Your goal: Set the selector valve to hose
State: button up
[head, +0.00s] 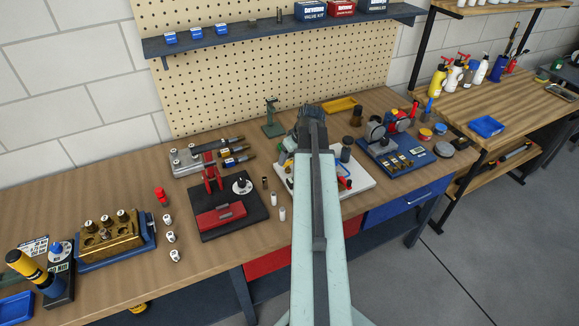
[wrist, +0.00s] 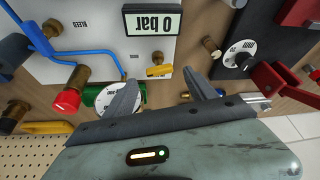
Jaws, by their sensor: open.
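In the wrist view, a small yellow lever on a brass body (wrist: 158,71), which looks like the selector valve, sits at the edge of a white panel (wrist: 85,72). Its label is not readable, so I cannot tell its setting. My gripper (wrist: 160,79) is open and empty, with one finger on each side of the lever in the picture. I cannot tell the height gap; no contact shows. In the head view the white panel (head: 362,184) is partly hidden behind my arm, and my gripper is not visible there.
A display reading 0 bar (wrist: 152,21), a blue tube (wrist: 95,52), a red cap (wrist: 66,99) and a green gauge (wrist: 100,95) crowd the lever. A black base (head: 262,213) with a red press (head: 211,175) stands left of the panel. Bare bench lies in front (head: 215,270).

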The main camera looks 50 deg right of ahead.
aim_at(288, 162)
jog(key=b+x, duration=0.1)
jog(key=x, duration=0.2)
jog(key=shift+f+b, duration=0.2)
jog(key=shift+b, duration=0.2)
jog(key=shift+r, duration=0.1)
jog(key=shift+s, duration=0.1)
jog(key=c, duration=1.4)
jog(key=shift+a+m+g+h, duration=0.15)
jog(key=shift+m+h, duration=0.15)
jog(key=shift+m, duration=0.45)
jog(key=shift+m+g+h, duration=0.15)
jog(key=shift+m+h, duration=0.15)
jog(key=shift+m, duration=0.45)
jog(key=o, duration=1.4)
